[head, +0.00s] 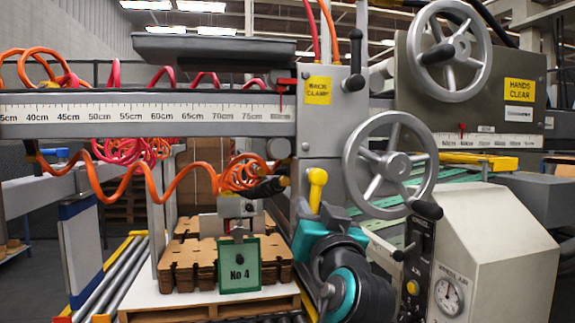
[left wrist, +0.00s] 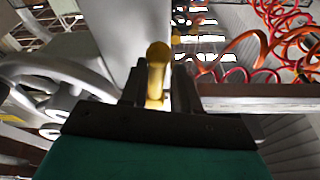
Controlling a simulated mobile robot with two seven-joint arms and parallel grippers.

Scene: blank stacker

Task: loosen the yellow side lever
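The yellow side lever (head: 317,180) is a rounded upright handle on the lower left of the grey back clamp housing, below the yellow "BACK CLAMP" label. My left gripper (head: 318,208) is just below its knob, at the end of my teal and dark arm. In the left wrist view the lever (left wrist: 157,75) stands between the two dark fingers of my left gripper (left wrist: 160,88). The fingers look apart, with a thin light gap beside the lever, so I see no firm grip. The lever's base is hidden by the gripper. My right gripper is not in view.
A large grey handwheel (head: 390,165) is close right of the lever. The ruled beam (head: 150,115) runs left, with orange coiled hoses (head: 130,185) below. A green "No 4" plate (head: 239,265) hangs before stacked brown blanks (head: 190,262). A gauge console (head: 480,240) stands right.

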